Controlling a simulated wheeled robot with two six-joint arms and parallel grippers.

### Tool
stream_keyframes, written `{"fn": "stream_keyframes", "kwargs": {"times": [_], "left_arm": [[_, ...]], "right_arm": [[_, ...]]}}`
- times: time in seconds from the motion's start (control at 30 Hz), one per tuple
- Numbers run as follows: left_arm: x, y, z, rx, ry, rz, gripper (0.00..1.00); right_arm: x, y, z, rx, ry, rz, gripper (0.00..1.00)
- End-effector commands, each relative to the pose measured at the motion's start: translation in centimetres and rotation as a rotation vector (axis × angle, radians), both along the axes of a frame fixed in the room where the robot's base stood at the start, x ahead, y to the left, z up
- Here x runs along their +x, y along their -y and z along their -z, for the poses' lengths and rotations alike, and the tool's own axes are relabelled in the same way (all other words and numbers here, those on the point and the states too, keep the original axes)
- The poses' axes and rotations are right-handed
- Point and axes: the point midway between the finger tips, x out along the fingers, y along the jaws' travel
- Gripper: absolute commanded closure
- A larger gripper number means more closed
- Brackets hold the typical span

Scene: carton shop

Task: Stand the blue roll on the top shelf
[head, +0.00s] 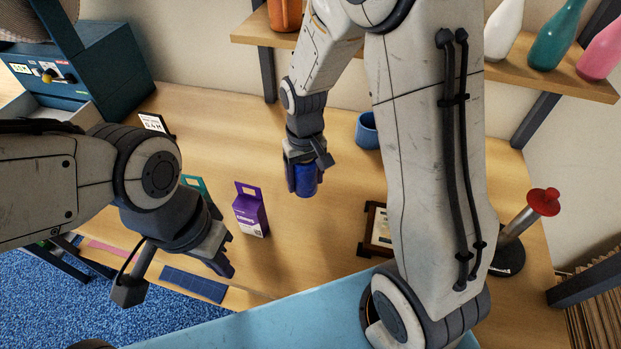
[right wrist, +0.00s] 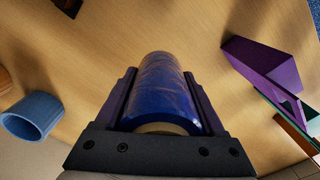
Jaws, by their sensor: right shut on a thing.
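The blue roll (head: 305,181) is in my right gripper (head: 304,184) above the wooden counter, in the head view. In the right wrist view the blue roll (right wrist: 158,90) lies between both fingers of the right gripper (right wrist: 160,100), and its pale core end shows near the palm. The shelf (head: 262,31) runs along the wall at the top of the head view, partly hidden by my right arm. My left gripper (head: 228,268) is empty over the front of the counter, near a purple carton; its fingers are seen from the side, so their gap is unclear.
A purple carton (head: 251,211) stands left of the roll. A blue cup (head: 367,131) and a framed picture (head: 379,230) are to its right. The shelf holds an orange pot (head: 285,14) and white, teal (head: 557,38) and pink bottles. A red-topped stand (head: 542,201) is at right.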

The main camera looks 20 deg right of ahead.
Motion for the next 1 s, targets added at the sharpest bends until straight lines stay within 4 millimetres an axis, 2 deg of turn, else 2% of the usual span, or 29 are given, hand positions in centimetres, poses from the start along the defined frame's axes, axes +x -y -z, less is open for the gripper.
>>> {"fn": "stream_keyframes", "kwargs": {"times": [0.03, 0.1, 0.2, 0.3, 0.37, 0.47, 0.8, 1.0], "left_arm": [[0.0, 0.0, -1.2, 0.0, 0.0, 0.0, 1.0], [0.0, 0.0, -1.8, 0.0, 0.0, 0.0, 1.0], [0.0, 0.0, -2.6, 0.0, 0.0, 0.0, 1.0], [0.0, 0.0, -2.9, 0.0, 0.0, 0.0, 1.0], [0.0, 0.0, -3.1, 0.0, 0.0, 0.0, 1.0], [0.0, 0.0, -3.2, 0.0, 0.0, 0.0, 1.0], [0.0, 0.0, -4.7, 0.0, 0.0, 0.0, 1.0], [0.0, 0.0, -5.3, 0.0, 0.0, -0.001, 1.0]], "right_arm": [[-0.8, 2.6, -1.6, 0.0, 0.002, -0.002, 1.0], [-2.1, 5.4, -2.7, 0.0, 0.002, -0.032, 1.0], [-3.9, 8.4, -3.8, 0.0, 0.001, -0.071, 1.0], [-5.3, 10.2, -4.4, 0.0, 0.001, -0.1, 1.0], [-5.7, 10.7, -4.5, 0.0, 0.0, -0.113, 1.0], [-5.4, 10.5, -4.0, 0.001, -0.004, -0.128, 1.0], [0.7, 6.0, 0.3, 0.001, -0.005, -0.133, 1.0], [3.0, 4.4, 2.1, 0.0, -0.002, -0.129, 1.0]]}}
